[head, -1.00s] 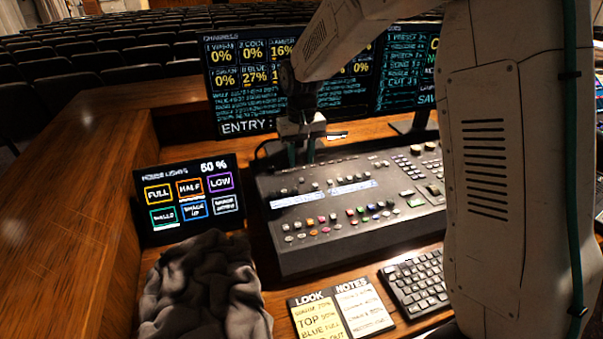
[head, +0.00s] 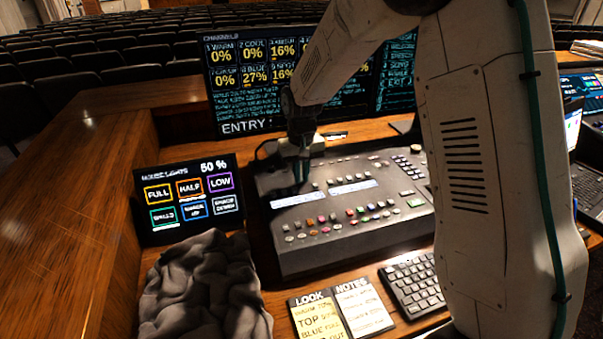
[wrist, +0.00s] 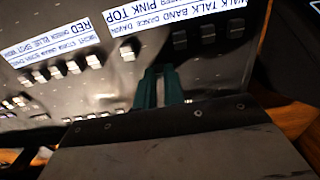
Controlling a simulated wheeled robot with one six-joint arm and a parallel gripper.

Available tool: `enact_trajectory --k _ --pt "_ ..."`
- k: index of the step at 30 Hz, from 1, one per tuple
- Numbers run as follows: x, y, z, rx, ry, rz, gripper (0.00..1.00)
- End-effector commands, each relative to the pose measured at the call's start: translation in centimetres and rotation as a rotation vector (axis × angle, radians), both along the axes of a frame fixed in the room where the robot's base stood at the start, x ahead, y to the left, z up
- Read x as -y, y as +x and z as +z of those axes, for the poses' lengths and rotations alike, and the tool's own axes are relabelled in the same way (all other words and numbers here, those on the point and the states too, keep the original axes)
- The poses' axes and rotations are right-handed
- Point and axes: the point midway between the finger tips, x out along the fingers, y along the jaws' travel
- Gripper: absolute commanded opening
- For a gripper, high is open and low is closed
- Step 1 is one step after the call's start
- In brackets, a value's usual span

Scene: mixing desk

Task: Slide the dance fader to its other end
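The mixing desk (head: 345,225) has two lit label strips. The wrist view shows the strips upside down; one (wrist: 165,18) seems to include the word DANCE. Dark fader caps (wrist: 208,33) stand in a row below that strip in the wrist view. I cannot tell which cap is the dance fader. My gripper (head: 301,184) is low over the desk's back left part. Its teal fingers (wrist: 160,74) are nearly together in the wrist view, with only a thin gap and no cap visible between them. Contact with the panel cannot be made out.
Monitors (head: 240,75) stand behind the desk. A house-lights touch panel (head: 188,193) is to its left. A crumpled dark cloth (head: 205,290), note cards (head: 340,312) and a keyboard (head: 415,285) lie in front. A laptop (head: 590,190) is at the right.

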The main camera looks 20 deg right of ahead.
Motion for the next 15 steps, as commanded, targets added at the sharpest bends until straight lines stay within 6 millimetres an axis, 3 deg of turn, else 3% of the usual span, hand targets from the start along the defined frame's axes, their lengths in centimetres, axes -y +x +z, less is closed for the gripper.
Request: enact_trajectory --k 6,12,15 --pt "0.0 0.3 0.0 0.0 0.0 0.0 0.0" --pt "0.0 2.9 0.0 0.0 0.0 0.0 0.0" --pt "0.0 3.3 0.1 0.003 0.0 0.0 0.0"
